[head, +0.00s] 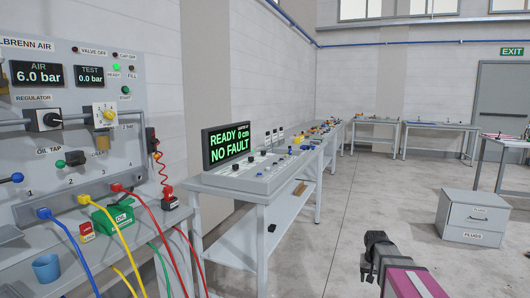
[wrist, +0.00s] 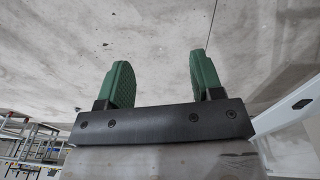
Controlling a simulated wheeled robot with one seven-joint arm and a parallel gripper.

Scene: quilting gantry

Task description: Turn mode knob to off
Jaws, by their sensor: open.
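The control console (head: 262,178) stands left of centre in the head view, on a grey table. Its screen (head: 229,145) reads "READY 0 cm" and "NO FAULT". Several small dark and blue knobs or buttons sit on its sloped top. Their labels are too small to read, so I cannot tell which is the mode knob. My gripper (wrist: 157,84) is open and empty in the wrist view, its two green fingers apart with only bare floor or wall behind. In the head view my arm is at the lower right, well apart from the console.
An air test panel (head: 75,110) with a regulator knob (head: 46,119), coloured hoses and a blue cup (head: 46,267) fills the left side. A grey drawer box (head: 470,217) stands on the floor at right. Worktables (head: 440,126) line the back. The middle floor is clear.

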